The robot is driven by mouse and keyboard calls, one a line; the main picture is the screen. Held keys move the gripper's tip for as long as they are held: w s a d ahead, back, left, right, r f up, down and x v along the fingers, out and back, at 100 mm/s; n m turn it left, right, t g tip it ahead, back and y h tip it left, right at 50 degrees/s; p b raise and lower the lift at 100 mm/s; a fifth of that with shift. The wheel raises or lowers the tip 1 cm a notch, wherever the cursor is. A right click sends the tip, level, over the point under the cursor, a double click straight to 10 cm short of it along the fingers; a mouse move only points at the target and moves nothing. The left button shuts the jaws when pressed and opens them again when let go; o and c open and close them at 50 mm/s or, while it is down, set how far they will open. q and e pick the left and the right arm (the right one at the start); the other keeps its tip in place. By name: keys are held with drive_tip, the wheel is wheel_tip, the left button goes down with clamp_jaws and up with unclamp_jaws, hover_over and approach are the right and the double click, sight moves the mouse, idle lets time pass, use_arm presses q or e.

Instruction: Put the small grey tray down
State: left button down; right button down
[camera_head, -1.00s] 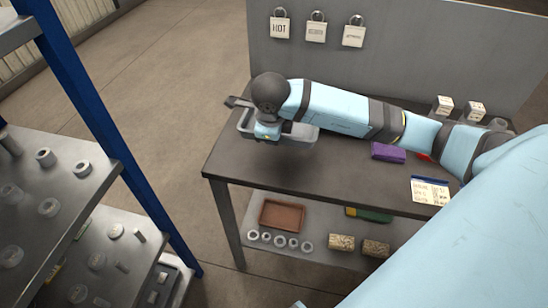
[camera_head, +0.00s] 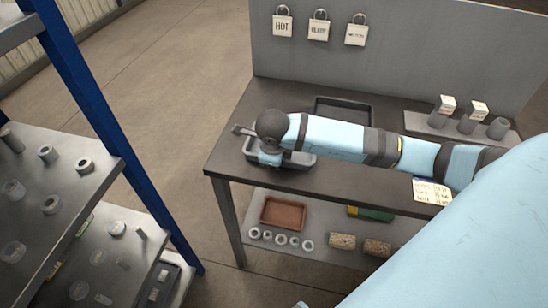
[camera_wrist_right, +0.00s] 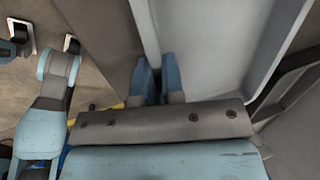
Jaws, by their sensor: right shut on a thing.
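The small grey tray (camera_head: 300,160) is at the left front part of the dark table (camera_head: 232,140), low at the tabletop; I cannot tell whether it fully rests on it. My right gripper (camera_head: 268,158) is at its left part, and my arm hides some of it. In the right wrist view the blue fingers (camera_wrist_right: 158,80) are shut on the wall of the tray (camera_wrist_right: 212,45). My left gripper is not in view.
A dark tray (camera_head: 343,108) lies behind my arm, and a rack with several blocks (camera_head: 455,127) stands at the right. A paper card (camera_head: 432,191) lies near the front edge. A panel with hanging tags (camera_head: 318,30) rises behind. A blue-posted shelf (camera_head: 95,110) is at left.

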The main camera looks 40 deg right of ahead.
drive_tip(key=c, duration=1.2)
unclamp_jaws()
drive_tip(key=shift+c, duration=0.2)
